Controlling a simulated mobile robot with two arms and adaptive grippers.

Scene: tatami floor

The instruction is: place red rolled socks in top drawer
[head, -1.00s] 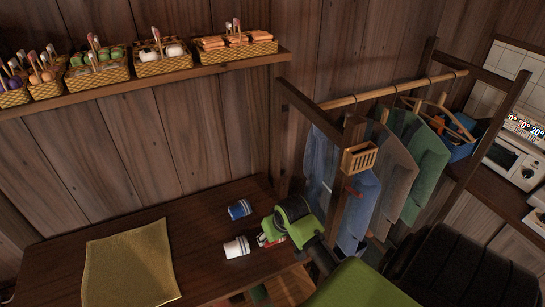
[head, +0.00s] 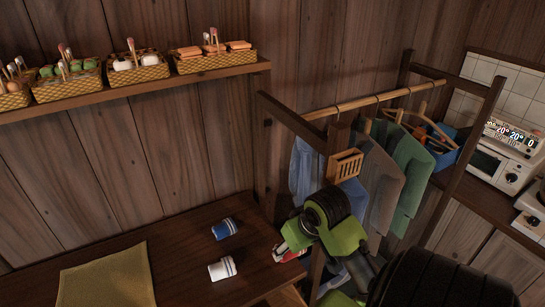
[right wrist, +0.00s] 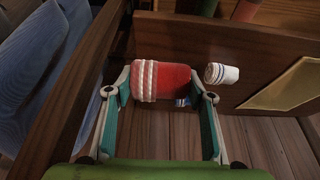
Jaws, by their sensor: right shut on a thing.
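My right gripper (head: 290,252) is over the right end of the dark wooden table (head: 190,262). It is shut on the red rolled socks, of which a little red shows in the head view. In the right wrist view the red rolled socks (right wrist: 168,81), with a white ribbed cuff, sit between the two fingers (right wrist: 162,92). A lighter wood edge (head: 290,296) shows below the table at the bottom of the head view; I cannot tell how far any drawer is open. My left gripper is not in view.
White rolled socks (head: 222,268) and blue rolled socks (head: 225,229) lie on the table, left of my gripper. A gold cloth (head: 108,280) lies further left. A clothes rack (head: 300,125) with hanging garments stands close on the right. Wicker baskets (head: 215,63) line the wall shelf.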

